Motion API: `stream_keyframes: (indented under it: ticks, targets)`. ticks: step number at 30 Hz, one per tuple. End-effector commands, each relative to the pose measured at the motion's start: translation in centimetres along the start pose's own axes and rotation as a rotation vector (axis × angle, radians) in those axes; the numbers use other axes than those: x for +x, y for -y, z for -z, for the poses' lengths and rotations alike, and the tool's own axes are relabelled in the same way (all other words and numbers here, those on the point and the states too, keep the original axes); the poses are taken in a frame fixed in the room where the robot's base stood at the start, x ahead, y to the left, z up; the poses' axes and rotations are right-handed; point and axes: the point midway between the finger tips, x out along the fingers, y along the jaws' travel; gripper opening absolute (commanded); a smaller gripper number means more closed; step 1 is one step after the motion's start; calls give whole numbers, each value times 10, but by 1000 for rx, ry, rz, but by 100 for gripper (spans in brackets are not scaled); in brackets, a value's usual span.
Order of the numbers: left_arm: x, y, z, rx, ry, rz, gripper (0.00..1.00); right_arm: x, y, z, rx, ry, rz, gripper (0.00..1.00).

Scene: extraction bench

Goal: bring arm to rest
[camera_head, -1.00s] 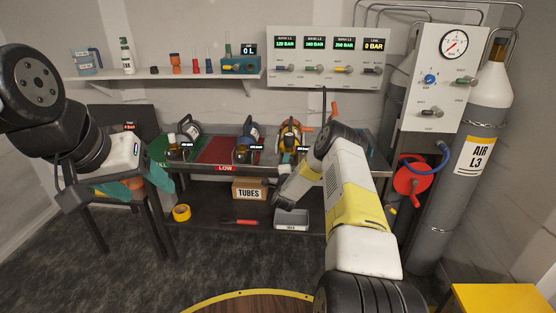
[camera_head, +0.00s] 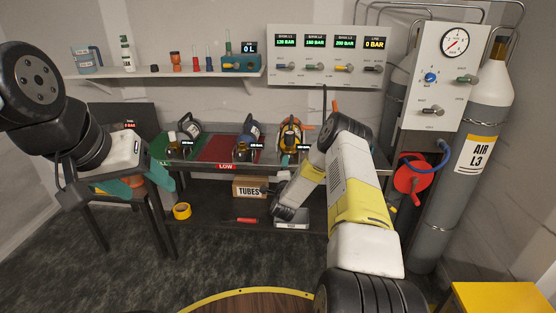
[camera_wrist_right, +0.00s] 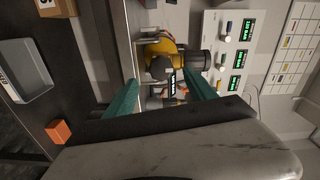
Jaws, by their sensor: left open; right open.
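My left gripper (camera_head: 148,188) is at the left in the head view, over the small dark table. Its teal fingers are spread and I see nothing held between them. My right arm (camera_head: 352,190) reaches in from the bottom right, bends over the bench and turns back down. Its gripper is not clearly seen in the head view. In the right wrist view my right gripper (camera_wrist_right: 163,86) has its two teal fingers wide apart with nothing gripped. A yellow cylinder (camera_wrist_right: 160,50) with a dark valve shows beyond the fingers.
The bench (camera_head: 205,168) carries several cylinders, including a yellow one (camera_head: 289,138). Below it are a TUBES box (camera_head: 249,187), yellow tape (camera_head: 181,211) and a grey tray (camera_head: 292,224). A gauge panel (camera_head: 435,80) and the AIR L3 cylinder (camera_head: 468,190) stand right.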

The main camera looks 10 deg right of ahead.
Motion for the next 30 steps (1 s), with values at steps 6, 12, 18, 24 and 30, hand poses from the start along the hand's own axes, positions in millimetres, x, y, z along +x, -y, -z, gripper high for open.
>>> stream_keyframes:
  ticks: [6, 12, 18, 24, 30]
  targets:
    - [0, 0, 0, 0, 0, 0, 65, -22, 0, 0, 0, 0, 0, 65]
    - [0, 0, 0, 0, 0, 0, 65, -24, 0, 0, 0, -1, 1, 65]
    - [0, 0, 0, 0, 0, 0, 65, -22, 6, -1, -9, 10, 0, 65]
    - [0, 0, 0, 0, 0, 0, 65, -11, 69, -13, -129, 130, -28, 65]
    - [0, 0, 0, 0, 0, 0, 65, -26, 156, -24, -350, 312, -88, 65]
